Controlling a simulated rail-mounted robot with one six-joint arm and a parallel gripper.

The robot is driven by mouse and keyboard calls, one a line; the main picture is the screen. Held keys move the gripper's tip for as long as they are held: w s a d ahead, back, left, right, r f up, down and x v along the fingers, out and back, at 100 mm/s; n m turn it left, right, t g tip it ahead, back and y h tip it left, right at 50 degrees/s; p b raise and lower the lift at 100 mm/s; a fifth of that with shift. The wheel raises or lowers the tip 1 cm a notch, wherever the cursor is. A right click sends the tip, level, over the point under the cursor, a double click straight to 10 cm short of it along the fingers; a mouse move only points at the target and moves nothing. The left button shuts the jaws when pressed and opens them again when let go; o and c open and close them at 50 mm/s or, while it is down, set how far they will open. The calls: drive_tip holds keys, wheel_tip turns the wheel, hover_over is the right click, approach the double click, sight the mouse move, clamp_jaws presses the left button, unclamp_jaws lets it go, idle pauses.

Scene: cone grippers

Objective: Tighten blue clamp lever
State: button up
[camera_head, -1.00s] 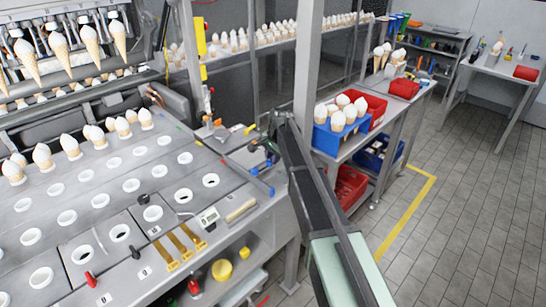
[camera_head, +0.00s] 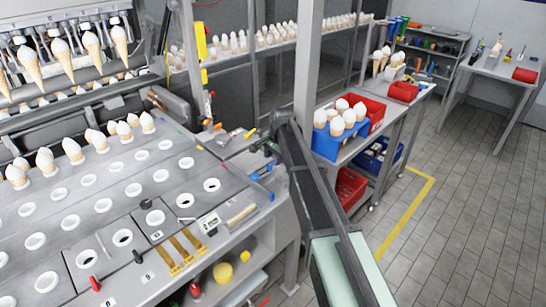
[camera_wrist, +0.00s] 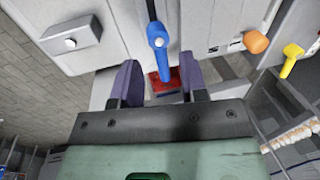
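The blue clamp lever (camera_wrist: 158,38) has a rounded blue head and a shaft running to the top edge of the wrist view. My gripper (camera_wrist: 160,75) has two purplish fingers set wide apart, with the lower end of the lever showing in the gap between them. Neither finger visibly touches it. In the head view my gripper (camera_head: 266,148) is at the right edge of the grey machine top. Blue parts (camera_head: 263,187) show just below it there; I cannot tell which is the lever, and the gripper partly hides this area.
A yellow lever (camera_wrist: 290,56) and an orange knob (camera_wrist: 256,42) are to the right in the wrist view. The floor (camera_head: 460,230) at right is clear.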

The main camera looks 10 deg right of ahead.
wheel_tip(320, 180, up, 8)
drive_tip(key=s+d+p, duration=0.1)
drive_tip(key=p, duration=0.5)
drive_tip(key=shift+s, duration=0.15)
drive_tip(key=s+f+n+g+h+b, duration=0.1)
drive_tip(key=s+n, duration=0.9)
drive_tip(key=s, duration=2.4)
drive_tip(key=shift+f+n+g+b, duration=0.3)
drive_tip(key=shift+f+g, duration=0.1)
drive_tip(key=shift+f, duration=0.25)
drive_tip(key=shift+w, duration=0.1)
